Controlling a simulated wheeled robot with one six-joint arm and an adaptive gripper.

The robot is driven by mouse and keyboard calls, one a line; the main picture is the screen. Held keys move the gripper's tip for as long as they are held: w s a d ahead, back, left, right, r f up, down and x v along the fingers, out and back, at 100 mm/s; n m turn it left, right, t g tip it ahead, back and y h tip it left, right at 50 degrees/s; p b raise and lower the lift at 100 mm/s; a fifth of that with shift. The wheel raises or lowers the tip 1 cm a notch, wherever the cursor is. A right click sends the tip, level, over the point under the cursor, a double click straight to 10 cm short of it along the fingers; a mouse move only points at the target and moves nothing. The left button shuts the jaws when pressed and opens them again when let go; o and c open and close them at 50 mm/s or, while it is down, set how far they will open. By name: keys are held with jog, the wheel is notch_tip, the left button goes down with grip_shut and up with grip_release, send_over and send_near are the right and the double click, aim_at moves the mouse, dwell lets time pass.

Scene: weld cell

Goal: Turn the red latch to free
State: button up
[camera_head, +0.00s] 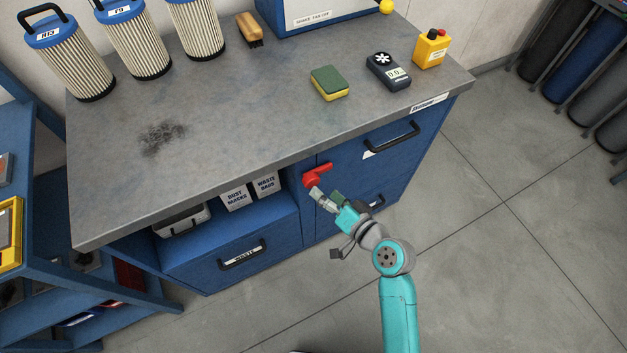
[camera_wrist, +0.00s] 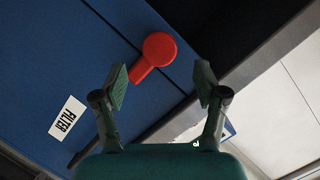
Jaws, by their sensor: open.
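The red latch (camera_head: 316,176) is on the front of the blue cabinet (camera_head: 380,148), just under the worktop edge. In the head view its arm slants up to the right from its round end. In the wrist view the latch (camera_wrist: 158,50) shows its round head, with a short arm slanting down to the left. My gripper (camera_head: 317,194) is close in front of the latch. In the wrist view my gripper (camera_wrist: 161,84) is open and empty, its two pads apart. The latch arm lies just beyond the gap between them, nearer the left pad; contact cannot be told.
The grey worktop (camera_head: 240,120) overhangs the cabinet above the latch. Black handles (camera_head: 392,139) stick out from the cabinet front. A white FILTER label (camera_wrist: 67,117) is left of the latch in the wrist view. The floor (camera_head: 500,250) at right is clear.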

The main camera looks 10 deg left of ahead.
aim_at(314, 183)
jog(key=x, duration=0.6)
jog(key=shift+w+a, duration=0.25)
grip_shut()
